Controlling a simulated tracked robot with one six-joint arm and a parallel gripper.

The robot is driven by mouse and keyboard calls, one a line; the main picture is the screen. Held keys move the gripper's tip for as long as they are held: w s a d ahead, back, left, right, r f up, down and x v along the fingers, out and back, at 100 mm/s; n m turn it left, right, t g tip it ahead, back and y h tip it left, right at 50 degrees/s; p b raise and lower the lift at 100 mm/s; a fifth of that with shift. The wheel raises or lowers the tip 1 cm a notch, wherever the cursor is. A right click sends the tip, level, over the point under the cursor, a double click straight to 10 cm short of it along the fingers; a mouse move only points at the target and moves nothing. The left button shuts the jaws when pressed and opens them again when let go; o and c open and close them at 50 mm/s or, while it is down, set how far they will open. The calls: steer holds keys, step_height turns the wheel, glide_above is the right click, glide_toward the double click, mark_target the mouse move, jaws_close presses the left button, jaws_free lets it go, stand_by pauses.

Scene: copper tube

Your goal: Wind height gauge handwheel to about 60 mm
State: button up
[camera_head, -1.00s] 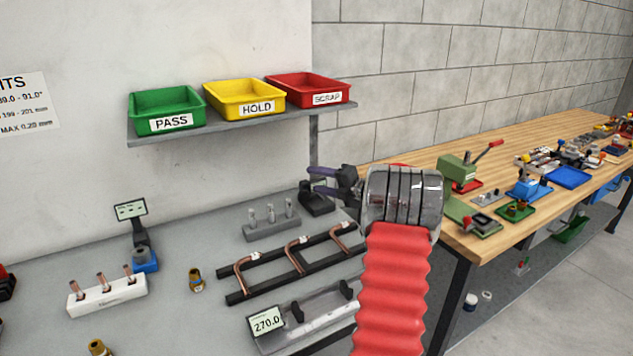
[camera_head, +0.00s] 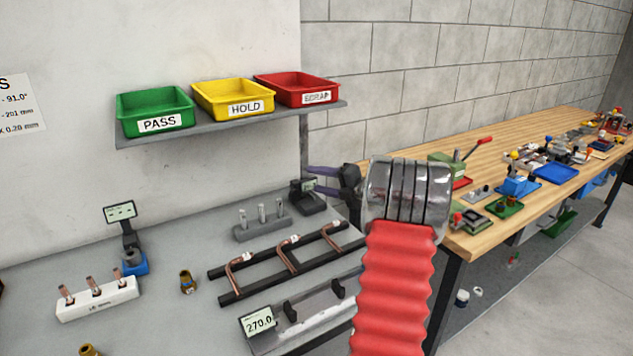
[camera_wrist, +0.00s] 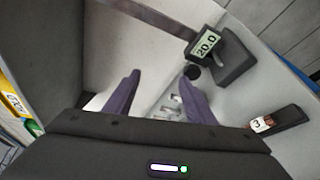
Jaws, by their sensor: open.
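The height gauge (camera_head: 309,201) stands at the back right of the grey bench, partly behind my fingers in the head view. In the wrist view its display (camera_wrist: 206,44) reads 20.0, beside a dark block (camera_wrist: 232,62). A round black knob, apparently the handwheel (camera_wrist: 193,72), shows just below the display, close to the right fingertip. My gripper (camera_head: 312,179) has purple fingers and is open and empty. In the wrist view the knob lies beside the right finger, not centred between the fingertips (camera_wrist: 160,74); I cannot tell whether they touch.
A grey stand with several pins (camera_head: 262,229) and a black rack with copper tubes (camera_head: 232,294) are in front. A shelf (camera_head: 215,125) with green, yellow and red bins hangs above. A wooden bench (camera_head: 470,180) stands to the right.

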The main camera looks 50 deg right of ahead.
steer(key=shift+s+a+r, duration=0.1)
steer(key=shift+s+r, duration=0.2)
steer(key=shift+s, duration=0.5)
steer(key=shift+s+a+r, duration=0.1)
steer(key=shift+s+r, duration=0.2)
steer(key=shift+s, duration=0.55)
steer(key=shift+s+a+r, duration=0.1)
steer(key=shift+s+r, duration=0.2)
steer(key=shift+s, duration=0.5)
steer(key=shift+c, duration=0.5)
